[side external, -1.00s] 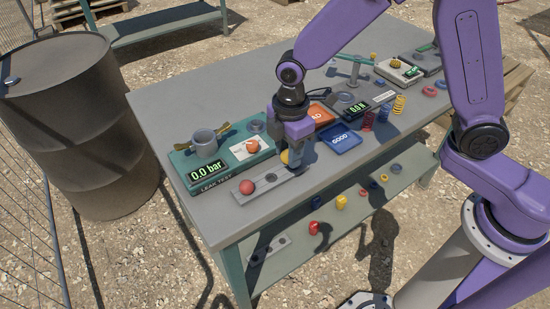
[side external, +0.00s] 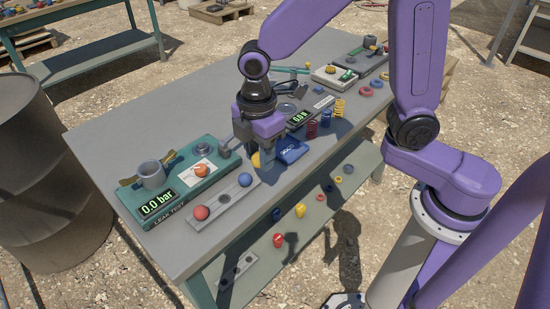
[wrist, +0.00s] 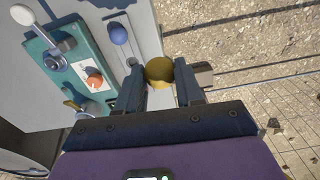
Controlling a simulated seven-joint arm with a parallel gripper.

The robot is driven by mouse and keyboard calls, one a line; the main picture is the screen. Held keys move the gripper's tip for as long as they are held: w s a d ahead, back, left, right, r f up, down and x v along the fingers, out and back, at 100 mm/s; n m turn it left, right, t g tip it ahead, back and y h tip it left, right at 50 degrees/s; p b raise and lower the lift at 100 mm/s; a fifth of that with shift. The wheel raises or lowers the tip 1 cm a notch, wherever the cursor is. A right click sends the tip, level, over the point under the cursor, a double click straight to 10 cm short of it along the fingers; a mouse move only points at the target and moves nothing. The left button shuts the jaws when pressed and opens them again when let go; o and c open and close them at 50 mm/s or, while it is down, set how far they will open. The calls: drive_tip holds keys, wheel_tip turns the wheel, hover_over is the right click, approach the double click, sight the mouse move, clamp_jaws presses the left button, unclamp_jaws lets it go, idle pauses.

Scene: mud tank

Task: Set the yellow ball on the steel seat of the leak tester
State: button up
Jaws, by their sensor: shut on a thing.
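The ball also shows clearly between the fingers in the wrist view (wrist: 159,71). The leak tester (side external: 172,213) is a teal box at the table's near left, with a "0.0 bar" display. What looks like its round steel seat (side external: 203,150) is at its back, with no ball visible on it, beside a lever clamp (side external: 226,148). My gripper is to the right of the tester, apart from it.
The grey rail (side external: 212,206) in front of the tester holds a red ball (side external: 201,213) and a blue ball (side external: 245,180), with an empty hole between. A blue tray (side external: 291,151) lies beside my gripper.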

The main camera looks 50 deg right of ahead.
drive_tip(key=w+f+m, duration=0.3)
drive_tip(key=w+m, duration=0.1)
drive_tip(key=w, duration=2)
drive_tip(key=shift+d+f, duration=0.25)
drive_tip(key=shift+f, duration=0.9)
drive_tip(key=shift+d+f, duration=0.2)
drive_tip(key=shift+f, duration=0.9)
drive_tip(key=shift+f, duration=1.3)
drive_tip(key=o, duration=1.5)
wheel_tip(320, 180, up, 8)
drive_tip(key=shift+f, duration=0.25)
